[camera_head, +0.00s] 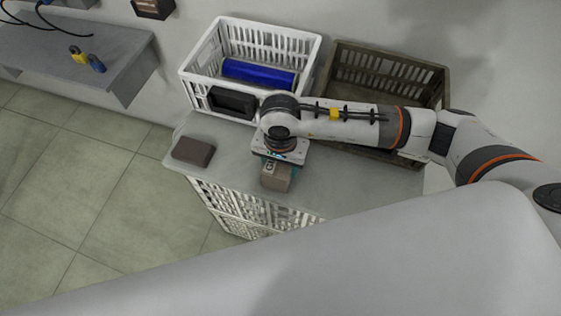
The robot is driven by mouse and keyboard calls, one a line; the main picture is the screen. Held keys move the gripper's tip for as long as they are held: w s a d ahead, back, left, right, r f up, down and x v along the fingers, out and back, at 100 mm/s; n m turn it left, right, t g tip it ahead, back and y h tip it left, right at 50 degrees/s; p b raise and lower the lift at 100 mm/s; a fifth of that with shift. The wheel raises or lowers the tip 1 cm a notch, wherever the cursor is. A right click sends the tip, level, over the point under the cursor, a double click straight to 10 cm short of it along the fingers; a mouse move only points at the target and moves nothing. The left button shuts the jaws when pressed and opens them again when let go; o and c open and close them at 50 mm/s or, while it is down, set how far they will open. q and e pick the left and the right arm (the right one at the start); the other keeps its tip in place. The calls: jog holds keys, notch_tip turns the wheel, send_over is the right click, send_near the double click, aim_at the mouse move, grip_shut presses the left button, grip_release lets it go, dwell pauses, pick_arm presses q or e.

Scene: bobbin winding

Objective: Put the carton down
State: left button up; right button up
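My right arm reaches in from the right, and its gripper (276,172) points down over the grey bench top. The gripper is shut on a small grey-brown carton (275,180). The carton is near the front edge of the bench top; I cannot tell whether it touches the surface. The gripper body hides the upper part of the carton. My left gripper is not in view.
A dark brown block (193,151) lies on the bench top (230,160) at left. Behind stand a white crate (197,68) with a blue roll (258,73) and a brown crate (388,60), partly behind my arm. A grey shelf (90,55) is at far left.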

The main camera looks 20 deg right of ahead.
jog(key=o, duration=0.4)
jog(key=shift+o, duration=0.2)
jog(key=shift+r+p, duration=0.25)
jog(key=shift+p, duration=0.1)
notch_tip(320, 180, up, 12)
jog(key=shift+f+b, duration=0.1)
jog(key=shift+b, duration=0.65)
jog(key=shift+s+f, duration=0.1)
